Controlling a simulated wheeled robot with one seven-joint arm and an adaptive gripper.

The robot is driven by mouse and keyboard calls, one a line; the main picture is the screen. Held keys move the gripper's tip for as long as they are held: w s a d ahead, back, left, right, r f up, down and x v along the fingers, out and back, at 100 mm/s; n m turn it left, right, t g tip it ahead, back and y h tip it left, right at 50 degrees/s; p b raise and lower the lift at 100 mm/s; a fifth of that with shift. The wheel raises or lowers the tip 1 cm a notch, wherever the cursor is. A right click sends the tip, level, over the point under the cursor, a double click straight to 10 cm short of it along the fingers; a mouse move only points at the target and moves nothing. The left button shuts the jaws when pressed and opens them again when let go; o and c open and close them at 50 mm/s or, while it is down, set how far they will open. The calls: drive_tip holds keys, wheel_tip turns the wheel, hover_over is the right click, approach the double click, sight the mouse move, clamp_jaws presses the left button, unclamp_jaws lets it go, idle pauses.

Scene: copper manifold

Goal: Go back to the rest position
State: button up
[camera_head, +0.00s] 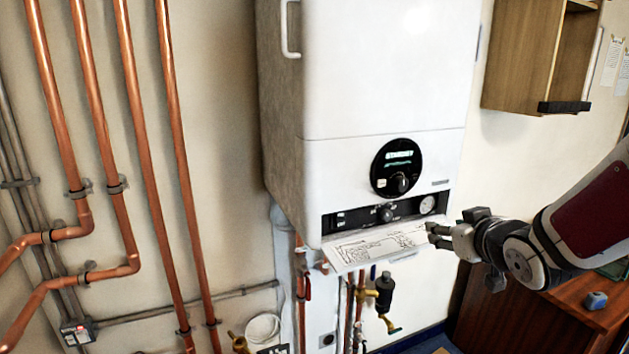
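My gripper (437,235) is at the right, in front of the lower right corner of a white boiler (385,80). Its fingertips point left, close to the right end of the boiler's lowered flap (375,246), which has printed diagrams on it. I cannot tell whether they touch the flap. The fingers are small and seen from the side, so their opening is unclear. No held object shows between them. The boiler's round display (398,167) is lit, and a control strip with a knob (386,214) and a gauge (427,205) shows above the flap.
Copper pipes (135,150) run down the wall at the left. Valves and pipes (385,290) hang below the boiler. A wooden shelf (530,55) is on the wall at upper right. A wooden cabinet (510,315) with a small blue object (595,300) stands below my arm.

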drive_tip(key=s+a+r+m+g, duration=0.1)
drive_tip(key=s+a+g, duration=0.2)
drive_tip(key=s, duration=1)
drive_tip(key=s+a+r+m+g, duration=0.2)
drive_tip(key=s+a+g, duration=0.2)
drive_tip(key=s, duration=1)
drive_tip(key=shift+s+a+g, duration=0.2)
drive_tip(key=shift+s+g, duration=0.05)
drive_tip(key=shift+g, duration=0.15)
